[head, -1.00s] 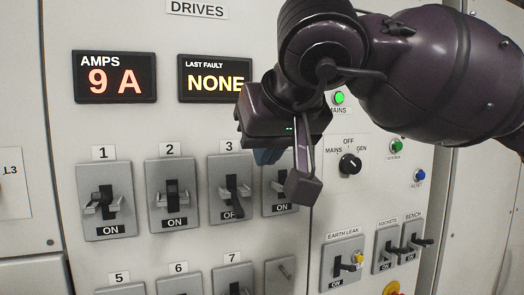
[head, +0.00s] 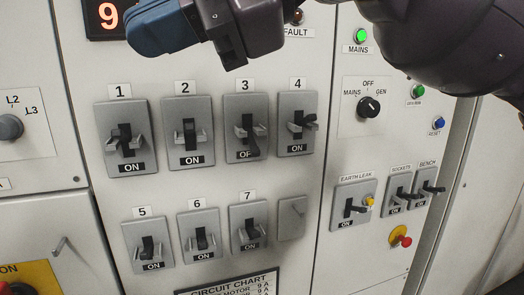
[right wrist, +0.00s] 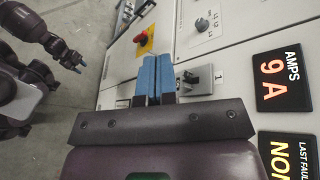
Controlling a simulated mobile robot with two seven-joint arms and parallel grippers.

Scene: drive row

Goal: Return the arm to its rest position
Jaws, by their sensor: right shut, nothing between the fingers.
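My right gripper (head: 150,30) is at the top left of the head view, in front of the panel above switches 1 and 2. Its blue fingers are shut together, with nothing between them, also in the right wrist view (right wrist: 156,72). My right arm crosses the top right of the head view. My left gripper (right wrist: 73,60) shows small at the left of the right wrist view, away from the panel; its fingers are too small to judge. On the panel, switch 3 (head: 247,128) reads OF, its last letter covered by the handle. Switches 1 (head: 126,138), 2 (head: 190,132) and 4 (head: 297,124) read ON.
Switches 5 (head: 147,246), 6 (head: 200,238) and 7 (head: 249,229) read ON. Handles, a MAINS/GEN knob (head: 369,107) and a red emergency button (head: 401,236) stick out from the panel. Grey floor (right wrist: 70,125) lies open in the right wrist view.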

